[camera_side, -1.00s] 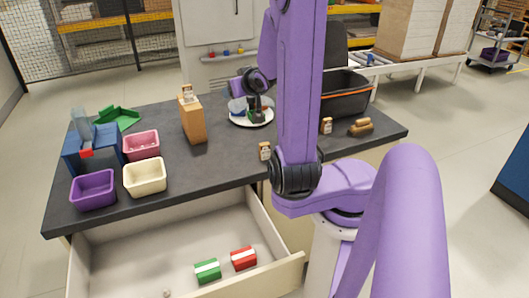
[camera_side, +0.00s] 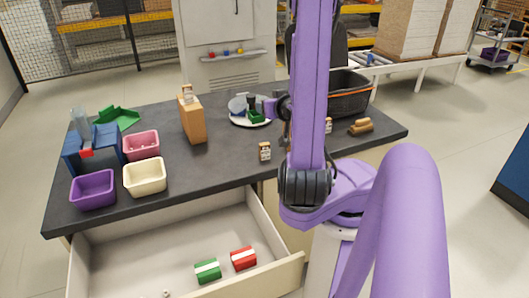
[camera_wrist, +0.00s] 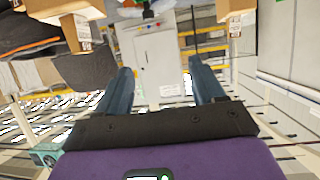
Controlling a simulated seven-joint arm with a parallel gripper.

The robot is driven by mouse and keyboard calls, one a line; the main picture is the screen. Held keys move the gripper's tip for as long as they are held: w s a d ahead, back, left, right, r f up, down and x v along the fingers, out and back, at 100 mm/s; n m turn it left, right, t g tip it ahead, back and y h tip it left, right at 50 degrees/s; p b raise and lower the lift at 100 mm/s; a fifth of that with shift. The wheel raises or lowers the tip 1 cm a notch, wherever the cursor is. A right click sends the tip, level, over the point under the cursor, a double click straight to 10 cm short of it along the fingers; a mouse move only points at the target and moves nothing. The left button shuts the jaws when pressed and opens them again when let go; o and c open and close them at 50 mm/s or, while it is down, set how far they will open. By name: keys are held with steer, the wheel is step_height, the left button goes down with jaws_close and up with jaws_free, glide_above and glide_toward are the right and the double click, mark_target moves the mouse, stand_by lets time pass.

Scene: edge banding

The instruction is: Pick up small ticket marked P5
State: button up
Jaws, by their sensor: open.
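Several small tan blocks with pale, printed faces stand about and look like tickets. In the side view one (camera_side: 265,152) is at the desk's middle front, another (camera_side: 328,126) is right of my arm, and one (camera_side: 187,94) is on top of the tall wooden block. In the wrist view, labelled tan pieces show at upper left (camera_wrist: 84,32) and upper right (camera_wrist: 235,20). No marking is readable, so I cannot tell which is P5. My gripper (camera_wrist: 160,68) is open and empty, its dark fingers apart. In the side view my arm mostly hides it.
A white plate (camera_side: 237,121) with green and dark items is left of my arm. A tall wooden block (camera_side: 194,122), a black bin (camera_side: 346,94) and brown rolls (camera_side: 361,127) stand on the desk. Small bins (camera_side: 93,190) are at left. The drawer (camera_side: 130,265) is open.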

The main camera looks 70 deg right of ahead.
glide_toward(265, 144)
steer(key=x, duration=0.3)
steer(key=shift+r, duration=0.1)
steer(key=shift+x, duration=3.75)
steer(key=shift+a, duration=0.1)
steer(key=c, duration=1)
